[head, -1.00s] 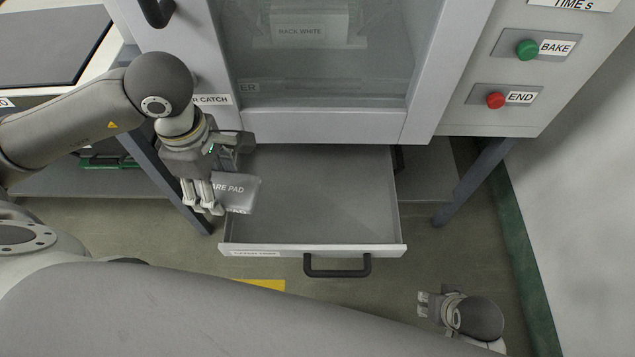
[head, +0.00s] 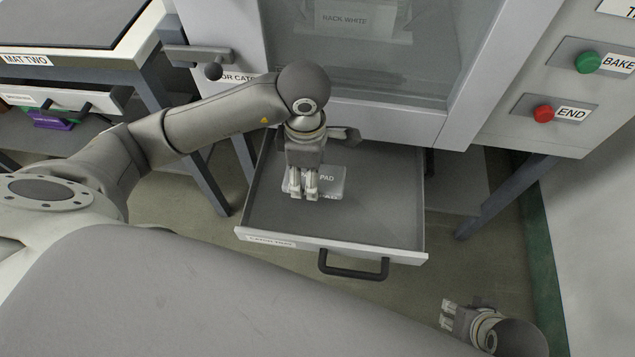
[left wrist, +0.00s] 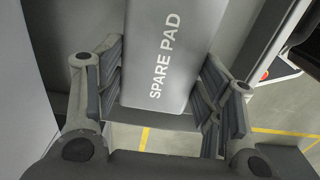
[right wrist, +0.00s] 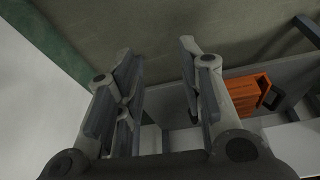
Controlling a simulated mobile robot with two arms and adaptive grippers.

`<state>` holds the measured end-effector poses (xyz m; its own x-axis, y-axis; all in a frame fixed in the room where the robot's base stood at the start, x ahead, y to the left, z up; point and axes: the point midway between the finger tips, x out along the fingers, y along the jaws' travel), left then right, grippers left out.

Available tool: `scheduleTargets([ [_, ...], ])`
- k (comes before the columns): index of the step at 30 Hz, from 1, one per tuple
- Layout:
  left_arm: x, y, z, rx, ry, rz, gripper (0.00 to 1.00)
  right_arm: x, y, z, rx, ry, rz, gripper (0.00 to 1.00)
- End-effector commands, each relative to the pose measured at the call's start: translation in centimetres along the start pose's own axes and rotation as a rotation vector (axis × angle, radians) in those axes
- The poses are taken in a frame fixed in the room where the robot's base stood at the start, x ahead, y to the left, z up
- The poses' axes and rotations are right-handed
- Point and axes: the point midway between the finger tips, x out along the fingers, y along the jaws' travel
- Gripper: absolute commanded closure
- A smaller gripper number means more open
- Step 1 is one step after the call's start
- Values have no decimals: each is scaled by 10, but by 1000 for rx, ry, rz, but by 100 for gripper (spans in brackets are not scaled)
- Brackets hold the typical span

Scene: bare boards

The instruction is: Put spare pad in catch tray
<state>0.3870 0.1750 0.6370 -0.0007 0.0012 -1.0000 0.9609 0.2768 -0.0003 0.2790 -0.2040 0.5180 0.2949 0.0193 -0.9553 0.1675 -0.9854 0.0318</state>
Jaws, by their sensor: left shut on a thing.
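The spare pad (head: 330,181) is a small grey block with white lettering, and it also shows large in the left wrist view (left wrist: 172,50). My left gripper (head: 303,193) is shut on it, with a finger on each side. The catch tray (head: 380,215) is a grey pulled-out drawer with a black handle and a label on its front. The pad is over the left part of the tray; I cannot tell whether it touches the bottom. My right gripper (head: 447,314) is low at the right, away from the tray; the right wrist view (right wrist: 160,85) shows its fingers apart and empty.
The cabinet with a glass door (head: 365,60) stands above the tray. Green BAKE (head: 588,62) and red END (head: 543,113) buttons are at its right. A table labelled MAT TWO (head: 75,50) stands at the left. An orange box (right wrist: 248,95) shows in the right wrist view.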

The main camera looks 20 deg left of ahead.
Motion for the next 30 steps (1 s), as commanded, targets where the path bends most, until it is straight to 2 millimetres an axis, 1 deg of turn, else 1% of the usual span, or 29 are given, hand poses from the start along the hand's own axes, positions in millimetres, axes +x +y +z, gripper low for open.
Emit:
scheduleTargets([
  [1, 7, 1, 5, 1, 0, -2, 54, -4, 0, 0, 0, 2, 1, 65],
  [8, 19, 6, 14, 1, -1, -1, 54, -14, 1, 1, 1, 6, 2, 65],
  [10, 26, 8, 20, 1, -1, -1, 54, -20, 1, 1, 1, 11, 2, 65],
  [13, 44, 6, 18, 0, 2, -4, 54, -22, 1, 2, 1, 12, 3, 65],
  [15, 53, 6, 18, 1, 0, -3, 54, -19, 1, 3, 1, 10, 3, 65],
  [23, 54, 8, 18, 2, -1, 1, 54, -19, 1, 3, 1, 10, 3, 65],
  [27, 58, 8, 18, 2, 0, 2, 54, -15, 1, 4, 1, 10, 3, 65],
  [28, 57, 8, 18, 2, 0, 2, 34, -16, 1, 4, 1, 10, 3, 65],
  [30, 56, 8, 18, 2, 0, 1, 25, -16, 1, 4, 1, 9, 3, 65],
])
